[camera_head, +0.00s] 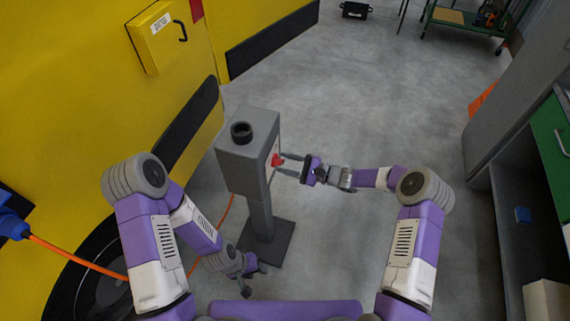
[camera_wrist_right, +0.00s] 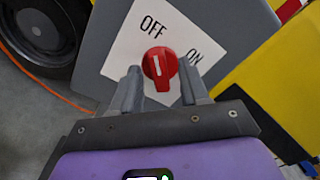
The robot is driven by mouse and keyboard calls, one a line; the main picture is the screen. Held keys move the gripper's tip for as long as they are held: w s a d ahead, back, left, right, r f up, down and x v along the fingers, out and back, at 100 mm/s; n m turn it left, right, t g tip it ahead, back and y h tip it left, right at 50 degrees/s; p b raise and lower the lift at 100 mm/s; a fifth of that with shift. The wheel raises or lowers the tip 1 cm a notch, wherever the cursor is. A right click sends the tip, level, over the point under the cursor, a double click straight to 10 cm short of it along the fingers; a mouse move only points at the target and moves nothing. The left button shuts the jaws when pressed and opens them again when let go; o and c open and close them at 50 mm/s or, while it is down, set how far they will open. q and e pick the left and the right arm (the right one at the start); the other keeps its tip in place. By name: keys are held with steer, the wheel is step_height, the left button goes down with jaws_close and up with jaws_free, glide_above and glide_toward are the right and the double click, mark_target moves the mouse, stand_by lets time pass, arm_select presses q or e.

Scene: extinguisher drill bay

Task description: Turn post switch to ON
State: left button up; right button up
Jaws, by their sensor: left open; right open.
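The grey post (camera_head: 252,165) stands on a dark base plate, with a black round fitting on its top. Its red switch knob (camera_head: 277,160) is on the side facing my right gripper. In the right wrist view the red knob (camera_wrist_right: 160,68) sits on a white label plate reading OFF and ON. Its white mark points toward OFF. My right gripper (camera_head: 285,164) is open, its fingertips at either side of the knob; I cannot tell if they touch it. My left gripper (camera_head: 256,281) is open and empty, low beside the post's base.
A yellow vehicle (camera_head: 80,70) with a dark wheel fills the left. An orange cable (camera_head: 75,257) runs from its side toward the post. A grey cabinet (camera_head: 510,120) stands at the right.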

steer(key=shift+w+a, duration=0.1)
steer(key=shift+a, duration=0.35)
jaws_close()
